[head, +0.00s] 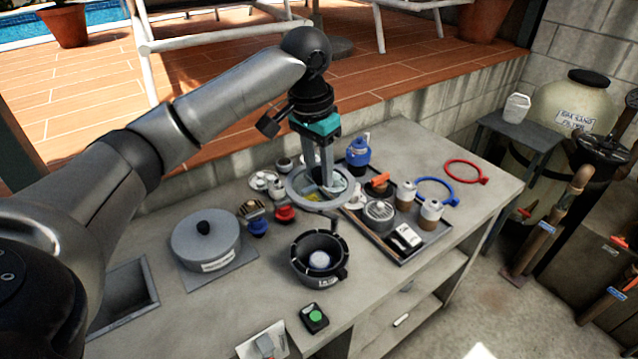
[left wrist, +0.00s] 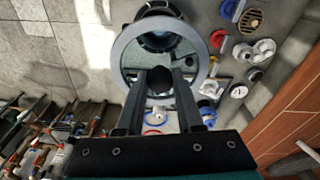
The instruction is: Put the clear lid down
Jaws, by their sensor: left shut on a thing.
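The clear lid (head: 293,191) is a round see-through disc with a wide grey rim. My left gripper (head: 323,181) is shut on its middle and holds it roughly level above the bench. In the left wrist view my two fingers (left wrist: 160,85) close on a dark knob at the centre of the lid (left wrist: 122,55). A black open pot (head: 303,270) with a pale round piece inside stands just in front of and below the lid in the head view. It shows partly past the lid's rim in the left wrist view (left wrist: 158,14). My right gripper is not in view.
A grey round drum with a lid (head: 205,240) stands left of the pot. A dark tray (head: 405,250) with several fittings lies to the right. Red (head: 466,171) and blue (head: 436,191) rings lie behind it. A green-button box (head: 314,318) sits near the front edge.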

